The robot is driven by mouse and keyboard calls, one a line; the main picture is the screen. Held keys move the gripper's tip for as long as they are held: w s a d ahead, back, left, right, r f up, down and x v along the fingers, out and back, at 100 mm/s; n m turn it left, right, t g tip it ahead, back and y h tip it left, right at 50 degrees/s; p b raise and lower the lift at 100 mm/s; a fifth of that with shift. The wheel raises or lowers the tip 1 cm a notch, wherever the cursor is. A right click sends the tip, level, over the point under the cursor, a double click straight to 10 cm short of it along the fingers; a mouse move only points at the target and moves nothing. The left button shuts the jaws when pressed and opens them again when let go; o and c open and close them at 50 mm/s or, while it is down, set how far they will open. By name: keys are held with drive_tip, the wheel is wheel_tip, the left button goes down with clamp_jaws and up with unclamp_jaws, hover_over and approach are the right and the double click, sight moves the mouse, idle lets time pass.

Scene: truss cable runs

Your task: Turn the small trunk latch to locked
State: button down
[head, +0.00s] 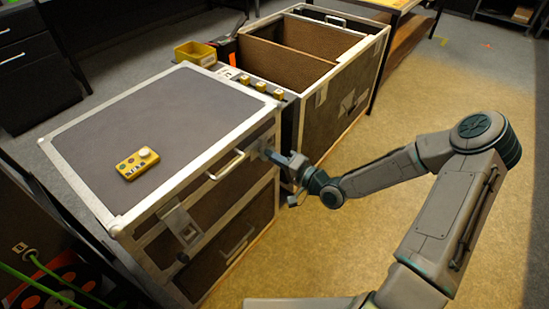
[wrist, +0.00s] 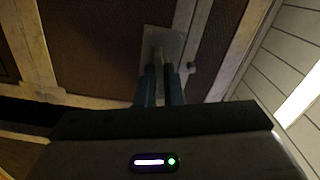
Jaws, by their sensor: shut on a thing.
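The small trunk (head: 150,110) is a dark case with silver metal edges, closed, with a silver handle (head: 226,166) on its front. One latch (head: 183,226) shows on the left of its front, with a pale plate and a dark knob. My gripper (head: 272,154) is at the right end of the front, shut on the other latch. In the wrist view, that latch's metal plate (wrist: 163,42) shows, with my gripper's blue fingers (wrist: 160,88) closed on its narrow turning part. The fingers hide most of that part, so its exact angle is unclear.
A yellow control box (head: 137,163) with a white knob lies on the trunk's lid. A larger open trunk (head: 335,85) stands close behind, with a yellow bin (head: 195,54) beside it. Green cables (head: 50,278) are at lower left.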

drive_tip(key=shift+n+b, duration=3.1)
drive_tip(key=shift+n, duration=4.3)
drive_tip(key=shift+a, duration=0.1)
drive_tip(key=c, duration=1.6)
unclamp_jaws()
drive_tip(key=shift+r, duration=0.1)
drive_tip(key=shift+o, duration=0.2)
drive_tip(key=p+v, duration=0.2)
drive_tip(key=v, duration=1.2)
drive_tip(key=shift+p, duration=0.35)
